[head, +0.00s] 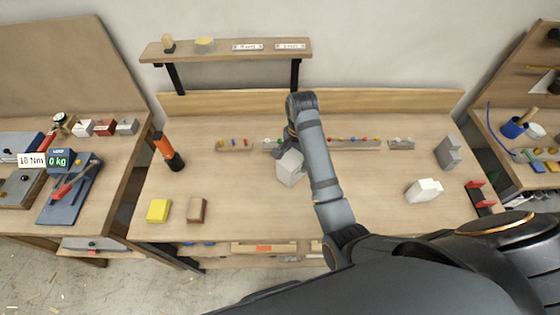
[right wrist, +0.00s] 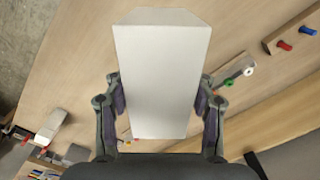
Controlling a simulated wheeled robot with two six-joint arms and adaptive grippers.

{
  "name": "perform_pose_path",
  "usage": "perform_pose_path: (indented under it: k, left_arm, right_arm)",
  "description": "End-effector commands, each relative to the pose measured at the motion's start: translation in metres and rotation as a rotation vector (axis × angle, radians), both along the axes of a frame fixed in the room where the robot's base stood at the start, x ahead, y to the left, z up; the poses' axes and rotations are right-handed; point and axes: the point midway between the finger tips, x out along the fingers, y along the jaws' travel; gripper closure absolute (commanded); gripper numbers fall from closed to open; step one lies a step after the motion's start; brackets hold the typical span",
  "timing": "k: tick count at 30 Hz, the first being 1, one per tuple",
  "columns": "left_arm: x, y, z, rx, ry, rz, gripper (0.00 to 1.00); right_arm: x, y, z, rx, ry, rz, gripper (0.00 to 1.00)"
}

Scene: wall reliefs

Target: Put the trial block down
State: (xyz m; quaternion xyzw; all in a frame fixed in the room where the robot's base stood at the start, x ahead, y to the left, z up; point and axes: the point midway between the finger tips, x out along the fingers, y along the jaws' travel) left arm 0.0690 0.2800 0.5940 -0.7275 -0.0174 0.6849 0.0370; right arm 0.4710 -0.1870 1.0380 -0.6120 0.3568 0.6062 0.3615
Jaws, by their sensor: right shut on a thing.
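My right gripper (head: 289,143) hangs over the middle of the workbench and is shut on a white block (head: 290,168). In the right wrist view the block (right wrist: 160,75) fills the middle, with a gripper finger pressed on each side (right wrist: 160,105). The wooden workbench top (head: 250,195) lies below it. I cannot tell from these views whether the block touches the bench. Another white block (head: 424,190) lies on the right part of the bench. My left gripper does not show.
A yellow block (head: 158,211) and a brown block (head: 197,210) stand front left. An orange and black cylinder (head: 168,152) stands behind them. A grey block (head: 447,152) and a red-and-black fixture (head: 480,198) are at right. Peg strips (head: 355,143) run along the back. The bench's front middle is clear.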

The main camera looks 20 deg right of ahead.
Motion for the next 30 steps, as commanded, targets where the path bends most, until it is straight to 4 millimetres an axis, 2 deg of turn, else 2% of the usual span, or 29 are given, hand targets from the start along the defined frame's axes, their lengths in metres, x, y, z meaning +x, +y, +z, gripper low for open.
perform_pose_path:
  k: [1,3,4,5,7,9,12,14,22,26,30]
  left_arm:
    - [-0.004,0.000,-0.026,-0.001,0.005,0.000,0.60]
    - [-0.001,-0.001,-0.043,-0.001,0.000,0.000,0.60]
    - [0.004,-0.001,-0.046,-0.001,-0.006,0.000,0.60]
    - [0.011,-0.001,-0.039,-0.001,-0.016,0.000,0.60]
    - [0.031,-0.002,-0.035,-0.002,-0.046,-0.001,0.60]
    - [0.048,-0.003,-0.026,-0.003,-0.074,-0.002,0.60]
    - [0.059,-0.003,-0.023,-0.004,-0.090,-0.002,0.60]
    - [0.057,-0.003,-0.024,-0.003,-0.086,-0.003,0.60]
    - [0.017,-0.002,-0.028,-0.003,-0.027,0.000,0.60]
    - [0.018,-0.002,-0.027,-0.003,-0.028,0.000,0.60]
    - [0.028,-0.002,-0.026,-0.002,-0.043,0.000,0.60]
  right_arm:
    - [0.016,0.003,-0.018,0.000,-0.006,0.001,0.90]
    - [0.033,0.006,-0.027,-0.001,-0.005,0.002,0.90]
    - [0.041,0.007,-0.027,-0.001,-0.005,0.002,0.90]
    - [0.048,0.008,-0.024,0.000,-0.004,0.002,0.90]
    - [0.062,0.011,-0.030,-0.001,0.002,0.001,0.90]
    - [0.072,0.013,-0.042,-0.001,0.004,0.001,0.90]
    - [0.086,0.015,-0.059,-0.001,0.000,0.001,0.90]
    - [0.092,0.016,-0.067,-0.001,0.000,0.000,0.90]
    - [0.101,0.017,-0.078,0.000,-0.002,0.000,0.90]
    - [0.106,0.018,-0.094,0.000,0.001,0.000,0.90]
    - [0.106,0.018,-0.112,0.000,-0.001,0.000,0.90]
